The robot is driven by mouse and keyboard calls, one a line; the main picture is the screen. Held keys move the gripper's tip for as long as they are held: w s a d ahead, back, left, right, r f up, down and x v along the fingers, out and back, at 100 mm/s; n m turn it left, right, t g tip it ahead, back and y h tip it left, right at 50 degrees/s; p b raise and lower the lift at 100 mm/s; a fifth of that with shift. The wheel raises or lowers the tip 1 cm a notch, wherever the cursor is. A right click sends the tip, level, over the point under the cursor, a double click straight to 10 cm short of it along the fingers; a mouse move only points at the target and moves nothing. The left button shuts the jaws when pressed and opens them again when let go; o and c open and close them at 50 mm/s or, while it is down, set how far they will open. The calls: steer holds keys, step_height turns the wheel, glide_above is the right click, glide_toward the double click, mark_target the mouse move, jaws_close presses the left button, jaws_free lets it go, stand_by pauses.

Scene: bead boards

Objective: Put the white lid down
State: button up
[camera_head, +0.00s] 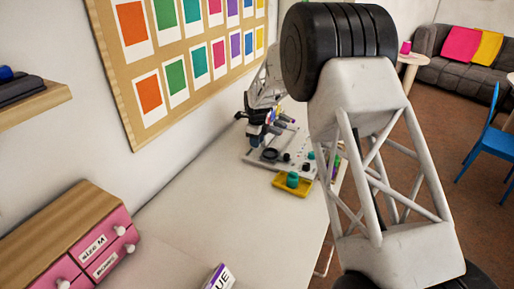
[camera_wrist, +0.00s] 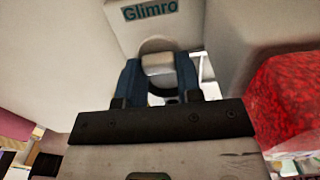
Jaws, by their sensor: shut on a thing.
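In the wrist view my gripper (camera_wrist: 160,82) has two dark blue fingers closed on a small pale block-like part, which I take to be the white lid (camera_wrist: 158,63). Most of the lid is hidden or blends with the pale surfaces behind it. In the head view my gripper (camera_head: 262,128) is small and far off, above the back end of the table, near a grey board (camera_head: 262,162). The lid cannot be made out there.
A pale thing labelled "Glimro" (camera_wrist: 150,10) is just beyond the fingers, and a red speckled thing (camera_wrist: 285,95) is at right. A yellow tray (camera_head: 280,184) holds a teal piece (camera_head: 292,179). Pink drawers (camera_head: 100,250) stand at front left. The middle of the table (camera_head: 220,215) is clear.

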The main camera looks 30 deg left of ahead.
steer(key=shift+f, duration=1.65)
steer(key=shift+f, duration=0.1)
steer(key=o, duration=0.9)
step_height(320, 180, up, 12)
steer(key=shift+r, duration=0.1)
